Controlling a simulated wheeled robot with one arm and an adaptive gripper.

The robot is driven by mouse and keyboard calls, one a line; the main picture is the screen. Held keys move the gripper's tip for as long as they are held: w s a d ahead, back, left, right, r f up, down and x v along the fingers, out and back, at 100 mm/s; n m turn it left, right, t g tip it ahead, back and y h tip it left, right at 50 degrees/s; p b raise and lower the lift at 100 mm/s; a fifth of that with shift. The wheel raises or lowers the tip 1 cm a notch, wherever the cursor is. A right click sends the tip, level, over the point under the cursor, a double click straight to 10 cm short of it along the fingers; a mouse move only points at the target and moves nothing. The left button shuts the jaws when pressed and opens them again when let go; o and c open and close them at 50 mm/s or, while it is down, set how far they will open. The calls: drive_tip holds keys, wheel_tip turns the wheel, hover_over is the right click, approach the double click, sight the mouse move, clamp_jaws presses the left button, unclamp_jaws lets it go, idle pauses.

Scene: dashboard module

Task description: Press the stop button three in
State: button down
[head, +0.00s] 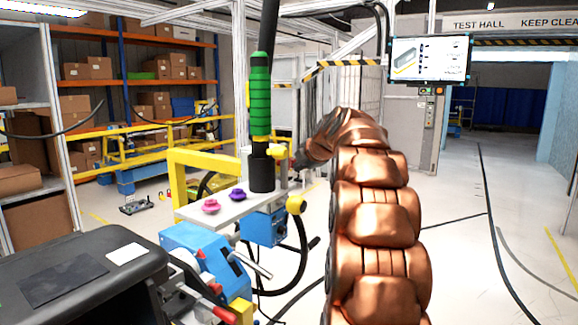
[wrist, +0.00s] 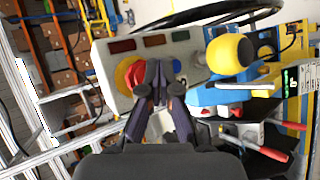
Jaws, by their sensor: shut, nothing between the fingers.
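In the wrist view a pale grey panel (wrist: 108,62) carries a red button on a round yellow plate (wrist: 124,68). My gripper (wrist: 155,88) is shut and empty, its fingertips in front of the panel, just right of the red button and partly covering it. Whether they touch cannot be told. A small blue round part (wrist: 177,66) shows right of the fingertips. In the head view the grey panel (head: 222,205) bears a pink button (head: 211,206) and a purple button (head: 237,195). Which is button three is not readable. My gripper is not clearly visible there.
A black post with a green sleeve (head: 260,95) rises beside the panel. A yellow knob (wrist: 231,54) sticks out at the panel's right in the wrist view. Blue machine parts (head: 195,250) stand below the panel. The floor at right is mostly open, with cables.

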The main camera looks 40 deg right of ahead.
drive_tip(key=shift+w+f+b, duration=0.1)
drive_tip(key=shift+w+b, duration=0.2)
drive_tip(key=shift+b, duration=0.15)
idle(0.4)
drive_tip(key=shift+w+a, duration=0.1)
drive_tip(key=shift+w, duration=0.05)
drive_tip(key=shift+w+a+b, duration=0.1)
drive_tip(key=shift+w+b, duration=0.25)
drive_tip(key=shift+w, duration=0.05)
idle(0.9)
drive_tip(key=shift+s+b, duration=0.25)
drive_tip(key=shift+b, duration=0.2)
drive_tip(key=shift+s+d+b, duration=0.2)
drive_tip(key=shift+s+b, duration=0.35)
drive_tip(key=shift+b, duration=0.1)
drive_tip(key=shift+s, duration=0.15)
